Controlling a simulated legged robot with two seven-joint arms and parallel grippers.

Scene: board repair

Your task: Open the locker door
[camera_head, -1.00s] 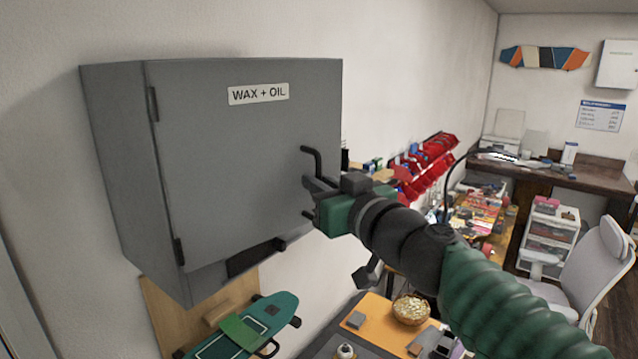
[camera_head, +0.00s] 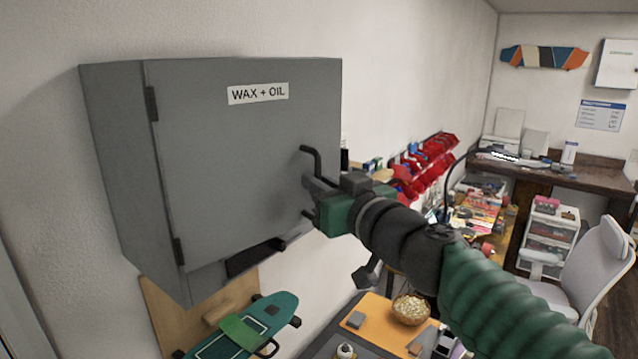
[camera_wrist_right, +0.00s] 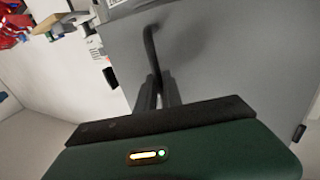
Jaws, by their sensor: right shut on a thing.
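The grey locker (camera_head: 125,170) hangs on the wall at the left of the head view. Its door (camera_head: 235,160) carries a "WAX + OIL" label (camera_head: 258,93) and has hinges on its left edge. The door looks shut or nearly so; I cannot tell if there is a small gap. A dark bar handle (camera_head: 313,158) is near the door's right edge. My right gripper (camera_head: 312,190) is shut on the handle. The right wrist view also shows the handle (camera_wrist_right: 150,50) running down between the fingers (camera_wrist_right: 158,92). My left gripper is not in view.
Below the locker, a green skateboard (camera_head: 250,325) is on a wooden board (camera_head: 158,310). Red bins (camera_head: 425,165) line the wall behind my right arm. An orange-topped table (camera_head: 378,318) with a bowl (camera_head: 411,308) is below. A chair (camera_head: 595,265) stands at right.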

